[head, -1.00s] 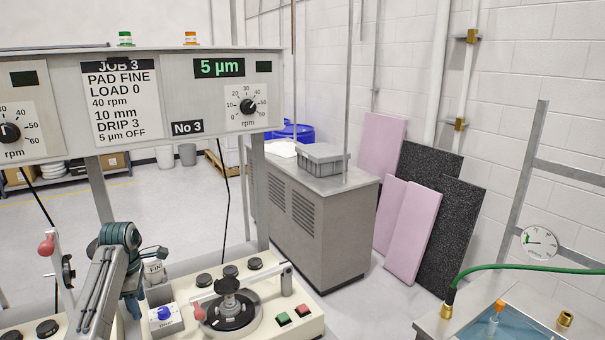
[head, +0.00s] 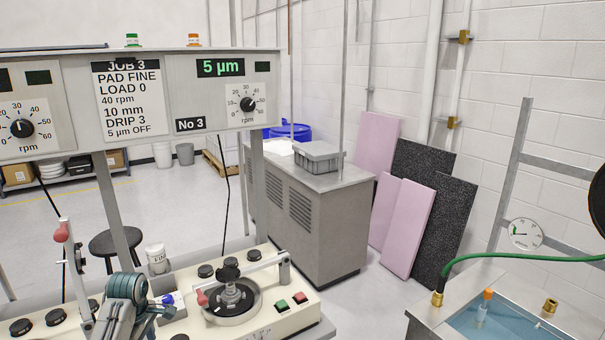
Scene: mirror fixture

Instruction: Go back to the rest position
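My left arm comes in at the bottom left, with a teal wrist (head: 127,287). The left gripper (head: 157,309) lies low beside the pale polishing machine (head: 262,265); its fingers are too small and covered to tell whether they are open or shut. The machine carries a dark round plate (head: 232,300) with a metal weight under a swing arm. A white cup (head: 156,258) stands at the machine's back left. A dark rounded part at the right edge may be my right arm; the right gripper does not show.
A control panel (head: 150,133) on posts spans the upper left. A water tank (head: 490,322) with a green hose (head: 520,256) stands at the lower right. A grey cabinet (head: 315,225) and leaning slabs (head: 408,229) stand behind. Floor shows between the cabinet and the tank.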

